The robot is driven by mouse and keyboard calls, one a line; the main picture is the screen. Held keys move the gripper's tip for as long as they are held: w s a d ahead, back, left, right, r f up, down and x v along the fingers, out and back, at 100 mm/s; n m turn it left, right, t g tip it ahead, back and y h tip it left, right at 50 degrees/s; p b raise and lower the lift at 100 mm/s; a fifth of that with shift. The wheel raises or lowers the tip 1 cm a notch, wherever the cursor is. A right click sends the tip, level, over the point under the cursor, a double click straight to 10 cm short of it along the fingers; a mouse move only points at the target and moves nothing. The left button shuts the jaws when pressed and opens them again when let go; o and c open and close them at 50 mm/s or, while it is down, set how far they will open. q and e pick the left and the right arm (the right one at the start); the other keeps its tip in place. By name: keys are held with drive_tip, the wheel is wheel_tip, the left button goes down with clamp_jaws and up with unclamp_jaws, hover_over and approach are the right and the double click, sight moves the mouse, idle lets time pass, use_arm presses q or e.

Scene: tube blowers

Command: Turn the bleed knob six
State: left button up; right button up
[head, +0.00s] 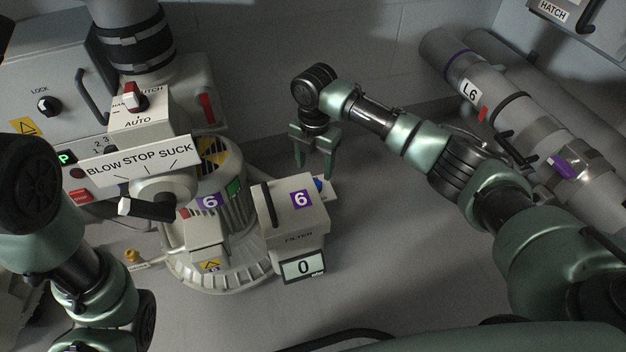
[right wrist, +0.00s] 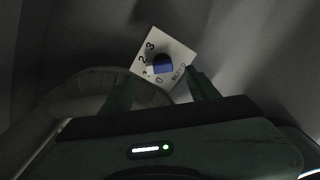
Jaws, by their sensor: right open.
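The bleed knob is a small blue knob (right wrist: 163,64) on a white plate (right wrist: 181,52) with a number scale in the right wrist view. Which number it points at I cannot tell. In the head view only a bit of the blue knob (head: 319,184) shows, at the right side of the filter box marked 6 (head: 298,215). My right gripper (head: 313,172) is open and empty, pointing down just above the knob, apart from it. In the right wrist view its fingers (right wrist: 163,84) stand either side below the plate. My left gripper is out of sight; only its arm shows at left.
A blower unit (head: 215,270) stands left of the filter box, with a BLOW STOP SUCK selector (head: 150,205). The filter display (head: 303,267) reads 0. Large tubes (head: 520,120) marked L6 lie at right. The floor (head: 400,270) right of the filter is clear.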

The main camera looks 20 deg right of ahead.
wheel_tip(320, 180, down, 5)
drive_tip(key=b, duration=0.3)
drive_tip(key=shift+f, duration=0.15)
